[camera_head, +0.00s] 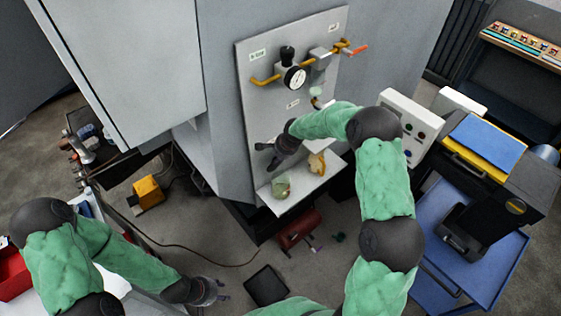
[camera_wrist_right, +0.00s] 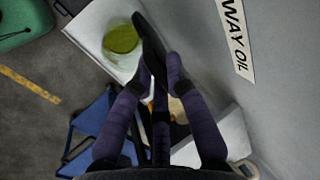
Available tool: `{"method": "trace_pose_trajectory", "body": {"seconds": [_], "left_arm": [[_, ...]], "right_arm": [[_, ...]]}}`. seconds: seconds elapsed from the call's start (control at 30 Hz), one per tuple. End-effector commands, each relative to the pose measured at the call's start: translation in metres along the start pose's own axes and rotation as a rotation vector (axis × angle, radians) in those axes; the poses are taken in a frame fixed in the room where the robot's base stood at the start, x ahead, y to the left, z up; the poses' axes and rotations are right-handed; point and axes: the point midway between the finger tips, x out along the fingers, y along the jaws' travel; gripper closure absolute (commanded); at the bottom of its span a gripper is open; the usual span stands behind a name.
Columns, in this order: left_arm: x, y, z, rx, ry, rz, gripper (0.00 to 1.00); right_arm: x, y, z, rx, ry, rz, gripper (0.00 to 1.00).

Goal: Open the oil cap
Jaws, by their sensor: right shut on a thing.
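My right gripper (camera_head: 268,158) is at the grey machine panel, above a small white shelf. In the right wrist view its fingers (camera_wrist_right: 158,82) come together on a dark, elongated piece (camera_wrist_right: 150,38) beside the "WAY OIL" label (camera_wrist_right: 236,38). This piece may be the oil cap; the fingers hide its lower part, and I cannot tell whether it is seated or loose. My left gripper (camera_head: 214,291) is low at the left, over the floor beside a white table, far from the panel. Its fingers look spread and hold nothing visible.
The shelf (camera_head: 310,191) holds a greenish container (camera_head: 281,187) and a tan crumpled thing (camera_head: 317,163). A gauge (camera_head: 295,77) with yellow pipes is above. A control box (camera_head: 407,118) and blue cart (camera_head: 481,268) stand right. A red cylinder (camera_head: 298,229) lies below.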

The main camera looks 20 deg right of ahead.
Motion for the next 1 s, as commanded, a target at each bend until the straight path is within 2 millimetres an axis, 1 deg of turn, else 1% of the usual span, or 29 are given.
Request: {"method": "trace_pose_trajectory", "body": {"seconds": [0.03,0.47,0.5,0.57,0.6,0.9,1.0], "left_arm": [[0.0014,-0.0005,-0.0001,0.0,0.0,0.0,0.6],[0.0015,-0.0006,-0.0002,0.0,0.0,0.0,0.6],[0.0015,-0.0006,-0.0002,0.0,0.0,0.0,0.6],[0.0015,-0.0005,-0.0002,0.0,0.0,0.0,0.6],[0.0015,-0.0005,-0.0002,0.0,0.0,0.0,0.6],[0.0016,-0.0006,-0.0002,0.0,0.0,0.0,0.6],[0.0017,-0.0006,-0.0003,0.0,0.001,0.0,0.6]], "right_arm": [[-0.0015,-0.0051,-0.0011,-0.003,0.004,-0.01,1.0],[-0.0035,-0.0087,-0.002,-0.005,0.007,-0.015,1.0],[-0.0036,-0.0089,-0.0021,-0.005,0.007,-0.016,0.82],[-0.0037,-0.0091,-0.0023,-0.004,0.007,-0.017,0.65],[-0.0038,-0.0092,-0.0024,-0.004,0.008,-0.017,0.6],[-0.0022,-0.0059,-0.0014,-0.002,0.004,-0.009,0.6],[-0.0051,-0.0057,-0.0014,-0.002,0.004,-0.009,0.6]]}}
